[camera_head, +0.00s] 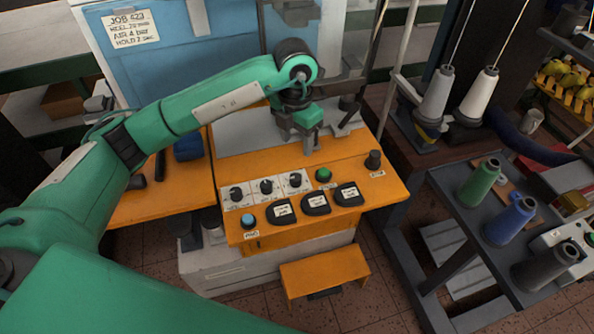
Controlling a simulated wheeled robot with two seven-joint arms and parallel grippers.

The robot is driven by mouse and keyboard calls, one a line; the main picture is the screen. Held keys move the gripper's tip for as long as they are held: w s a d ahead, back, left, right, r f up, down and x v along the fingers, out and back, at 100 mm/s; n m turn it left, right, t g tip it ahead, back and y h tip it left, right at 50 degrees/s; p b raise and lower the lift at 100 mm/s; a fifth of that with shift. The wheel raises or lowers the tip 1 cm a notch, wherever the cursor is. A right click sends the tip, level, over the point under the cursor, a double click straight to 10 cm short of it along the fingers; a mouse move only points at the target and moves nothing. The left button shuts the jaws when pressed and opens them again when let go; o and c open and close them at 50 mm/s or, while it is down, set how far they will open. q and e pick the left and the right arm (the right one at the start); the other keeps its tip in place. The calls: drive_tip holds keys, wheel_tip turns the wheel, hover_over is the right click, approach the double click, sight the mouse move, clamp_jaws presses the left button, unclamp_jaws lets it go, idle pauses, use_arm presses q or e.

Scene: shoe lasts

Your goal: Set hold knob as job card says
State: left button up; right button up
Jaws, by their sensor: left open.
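The job card (130,27) is fixed on the blue machine front at the upper left. It seems to read JOB 423, a blurred heel line, AIR 4 bar, HOLD 2 sec. Three black knobs on white dial plates stand in a row on the orange panel: left knob (236,193), middle knob (266,186) and right knob (295,180). Their labels are too small to read, so I cannot tell which is hold. My left gripper (300,138) is open, pointing down behind and above the right knob, apart from it. My right gripper is out of view.
The orange panel (385,190) also carries a green button (323,175), a blue button (248,221), a black knob (374,159) and three black labelled pads. Thread cones stand on a dark cart (445,185) at the right. An orange pedal (325,270) sits below.

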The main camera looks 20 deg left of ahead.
sight(295, 177)
use_arm(q)
drive_tip(key=f+p, duration=0.3)
drive_tip(key=f, duration=0.9)
drive_tip(key=shift+a+f, duration=0.1)
drive_tip(key=shift+a, duration=0.1)
drive_tip(key=shift+f, duration=0.7)
